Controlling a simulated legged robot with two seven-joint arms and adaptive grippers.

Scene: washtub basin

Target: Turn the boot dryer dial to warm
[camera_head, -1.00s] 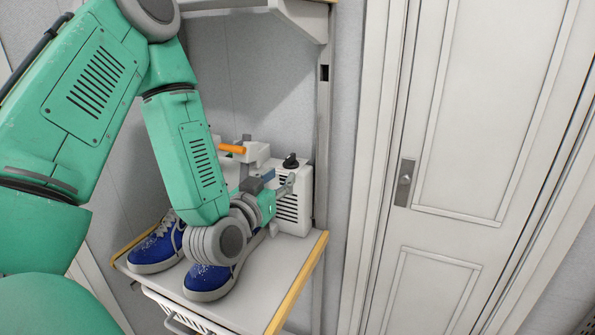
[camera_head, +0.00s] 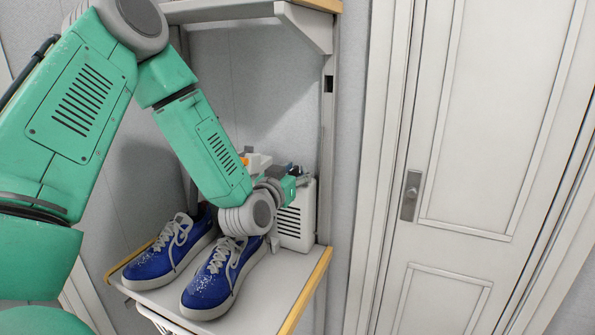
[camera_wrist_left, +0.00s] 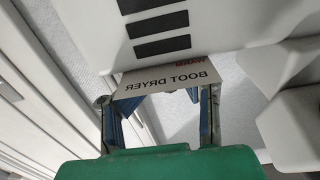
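The boot dryer (camera_head: 295,222) is a white box with black vent slots at the back right of the shelf. My left gripper (camera_head: 303,180) is at the dryer's upper front, seen small and partly behind my wrist. The two fingers of my left gripper (camera_wrist_left: 152,98) stand apart on either side of this plate. The dial cannot be made out, and contact with it cannot be told. My right gripper is not in view.
Blue sneakers (camera_head: 222,280) stand on the shelf (camera_head: 275,295) in front of the dryer, below my left wrist. An orange-tipped part (camera_head: 245,160) shows behind my arm. A post (camera_head: 326,150) rises beside the dryer. A white door (camera_head: 490,120) is at right.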

